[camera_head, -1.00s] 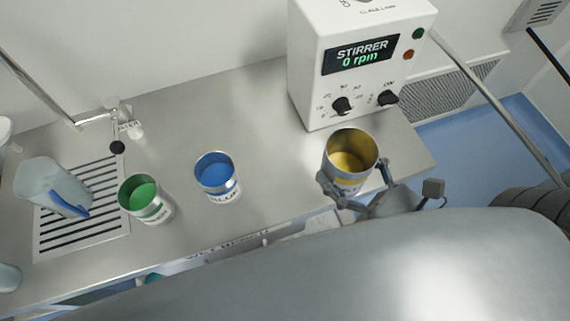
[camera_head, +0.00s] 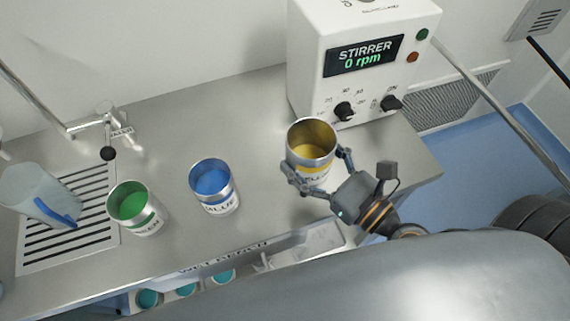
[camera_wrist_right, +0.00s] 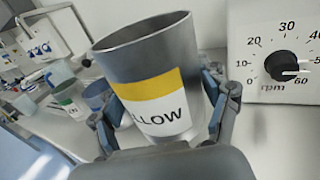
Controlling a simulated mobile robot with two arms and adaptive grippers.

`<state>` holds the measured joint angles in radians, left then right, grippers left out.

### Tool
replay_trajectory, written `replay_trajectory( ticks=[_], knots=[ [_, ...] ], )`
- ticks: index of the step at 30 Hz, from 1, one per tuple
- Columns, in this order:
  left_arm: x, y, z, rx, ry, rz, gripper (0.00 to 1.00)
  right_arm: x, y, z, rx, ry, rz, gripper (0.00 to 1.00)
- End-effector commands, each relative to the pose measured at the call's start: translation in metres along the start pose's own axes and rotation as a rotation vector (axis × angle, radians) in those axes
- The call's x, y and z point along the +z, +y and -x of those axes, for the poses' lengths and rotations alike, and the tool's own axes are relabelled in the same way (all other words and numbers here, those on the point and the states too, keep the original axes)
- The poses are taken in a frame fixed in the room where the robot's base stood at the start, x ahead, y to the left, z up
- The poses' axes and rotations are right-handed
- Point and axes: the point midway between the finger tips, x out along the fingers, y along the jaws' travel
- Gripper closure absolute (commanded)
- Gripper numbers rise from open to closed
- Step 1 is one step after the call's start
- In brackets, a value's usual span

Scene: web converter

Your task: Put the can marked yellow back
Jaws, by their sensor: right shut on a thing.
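The can marked yellow (camera_head: 312,140) is an open metal can with yellow contents, in my right gripper (camera_head: 318,174) at the right part of the bench, in front of the stirrer. In the right wrist view, the yellow can (camera_wrist_right: 160,105) shows a yellow band and a label ending in "LLOW". The fingers of my right gripper (camera_wrist_right: 165,125) are shut around its sides, and it looks slightly tilted. I cannot tell whether its base touches the bench. My left gripper is not in view.
A blue can (camera_head: 222,205) and a green can (camera_head: 148,222) stand left of the yellow can. A jug (camera_head: 35,195) stands on a slotted drain (camera_head: 60,235) at left. The stirrer (camera_head: 310,80) stands behind. Bench (camera_head: 260,150) between blue can and stirrer is clear.

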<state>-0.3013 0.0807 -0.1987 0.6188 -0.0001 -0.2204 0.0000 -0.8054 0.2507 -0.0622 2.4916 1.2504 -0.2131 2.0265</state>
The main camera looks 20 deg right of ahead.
Motion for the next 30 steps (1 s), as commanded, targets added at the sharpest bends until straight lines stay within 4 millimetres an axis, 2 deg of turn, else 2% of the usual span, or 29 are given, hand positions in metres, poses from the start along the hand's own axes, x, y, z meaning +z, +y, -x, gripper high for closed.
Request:
replay_trajectory(
  ticks=[2,7,17,18,21,30],
  knots=[
    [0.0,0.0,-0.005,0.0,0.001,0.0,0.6,-0.005,-0.001,-0.012,-0.008,-0.004,-0.005,0.74],
    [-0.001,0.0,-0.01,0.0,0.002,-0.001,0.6,-0.039,0.003,-0.038,0.0,0.001,-0.003,0.74],
    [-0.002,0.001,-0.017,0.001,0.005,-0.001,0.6,-0.067,0.005,-0.061,0.001,0.002,0.0,0.74],
    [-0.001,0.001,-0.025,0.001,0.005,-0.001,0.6,-0.078,0.005,-0.059,0.003,0.005,0.002,0.74],
    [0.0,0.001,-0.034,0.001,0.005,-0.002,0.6,-0.092,0.005,-0.059,0.003,0.006,0.002,0.74],
    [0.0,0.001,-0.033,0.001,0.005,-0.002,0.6,-0.094,0.005,-0.059,-0.002,0.003,-0.002,0.74]
  ],
)
